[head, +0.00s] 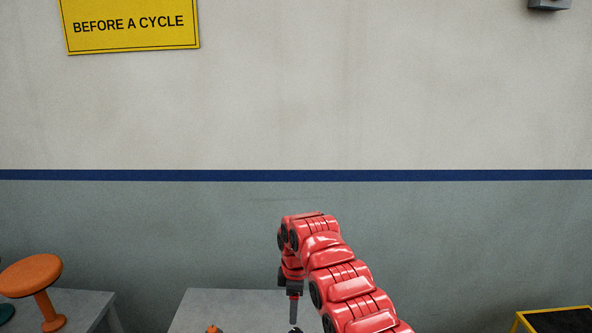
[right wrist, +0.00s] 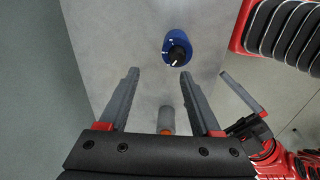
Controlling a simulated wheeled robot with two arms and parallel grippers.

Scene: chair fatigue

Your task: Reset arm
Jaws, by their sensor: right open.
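My right gripper (head: 294,311) hangs down at the end of my red arm in the head view, over a grey table (head: 195,312). In the right wrist view its two fingers (right wrist: 158,80) are open, with nothing gripped. A blue housing with a black knob (right wrist: 177,52) sits on the grey surface beyond the fingertips. A short grey cylinder (right wrist: 167,118) with an orange part shows between the fingers, apart from both. What looks like my left gripper (right wrist: 243,95) shows partly at the right; its opening is unclear. I cannot tell which thing is the arm to reset.
An orange stool (head: 32,274) stands on another grey table (head: 85,302) at the left in the head view. A yellow-edged black stand (head: 558,320) is at the lower right. A small orange tip (head: 213,329) shows at the bottom edge. The wall behind carries a yellow sign (head: 130,25).

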